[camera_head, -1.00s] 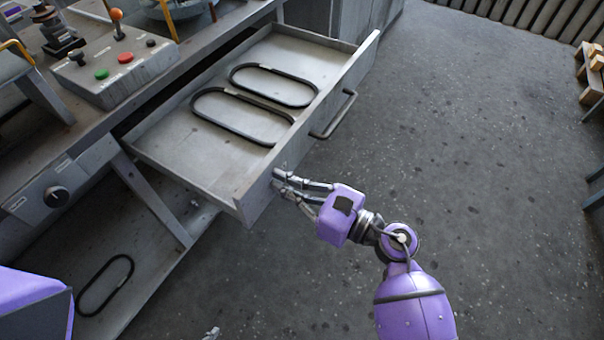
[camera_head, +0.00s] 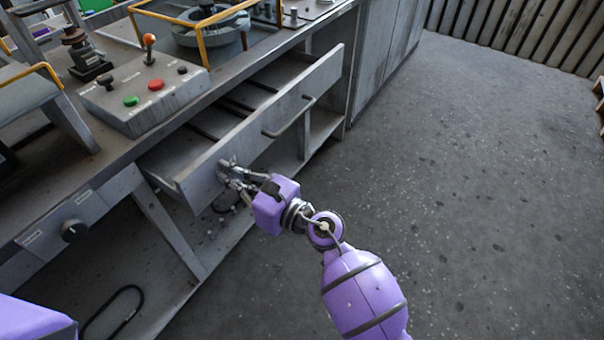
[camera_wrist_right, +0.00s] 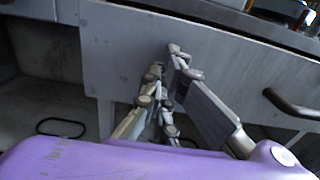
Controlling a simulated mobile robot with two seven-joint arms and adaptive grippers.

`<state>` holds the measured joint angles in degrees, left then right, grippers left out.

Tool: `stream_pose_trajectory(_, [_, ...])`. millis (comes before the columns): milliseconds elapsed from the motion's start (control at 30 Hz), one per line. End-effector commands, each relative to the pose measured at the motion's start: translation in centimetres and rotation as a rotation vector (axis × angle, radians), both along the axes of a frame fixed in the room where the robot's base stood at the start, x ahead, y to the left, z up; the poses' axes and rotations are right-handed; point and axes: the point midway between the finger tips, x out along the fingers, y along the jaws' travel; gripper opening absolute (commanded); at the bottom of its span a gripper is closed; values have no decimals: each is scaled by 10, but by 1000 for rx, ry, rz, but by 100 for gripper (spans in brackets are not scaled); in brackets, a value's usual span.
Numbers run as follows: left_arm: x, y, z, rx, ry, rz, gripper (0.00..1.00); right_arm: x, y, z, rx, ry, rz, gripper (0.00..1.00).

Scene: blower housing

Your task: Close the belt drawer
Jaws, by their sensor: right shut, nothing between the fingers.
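The belt drawer (camera_head: 285,103) is a grey metal drawer under the workbench, partly open, with part of its inside showing behind the front panel. Its dark bar handle (camera_head: 288,118) is on the front, right of my gripper. My right gripper (camera_head: 228,168) is shut and empty, with its fingertips at the left part of the drawer front, apparently touching it. The right wrist view also shows the fingertips (camera_wrist_right: 166,62) against the drawer front (camera_wrist_right: 125,50), with the handle (camera_wrist_right: 290,105) at the right. The belts inside are mostly hidden. My left gripper is out of view.
A control box (camera_head: 145,95) with buttons and a joystick stands on the bench above the drawer. A black belt loop (camera_head: 112,312) lies on the lower shelf. A slanted leg (camera_head: 170,232) stands below left. The floor (camera_head: 450,200) at right is clear.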

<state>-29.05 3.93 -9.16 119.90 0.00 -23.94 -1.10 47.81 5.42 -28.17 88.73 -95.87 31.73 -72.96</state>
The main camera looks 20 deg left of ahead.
Motion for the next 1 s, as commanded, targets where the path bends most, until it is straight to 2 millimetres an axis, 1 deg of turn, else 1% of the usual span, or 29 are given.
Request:
stream_pose_trajectory(33, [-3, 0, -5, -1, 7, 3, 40, 4, 14, -1, 1, -1, 4, 0])
stream_pose_trajectory(200, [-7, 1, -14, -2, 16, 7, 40, 16, 52, -1, 1, 0, 3, 0])
stream_pose_trajectory(400, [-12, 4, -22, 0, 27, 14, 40, 27, 83, -1, 0, 0, 1, 0])
stream_pose_trajectory(500, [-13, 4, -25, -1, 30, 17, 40, 30, 93, -2, -1, 0, 1, 0])
stream_pose_trajectory(633, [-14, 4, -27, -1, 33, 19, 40, 33, 101, -1, 0, 1, 0, 0])
stream_pose_trajectory(1000, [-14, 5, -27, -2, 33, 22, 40, 34, 105, 2, 3, -1, 0, 0])
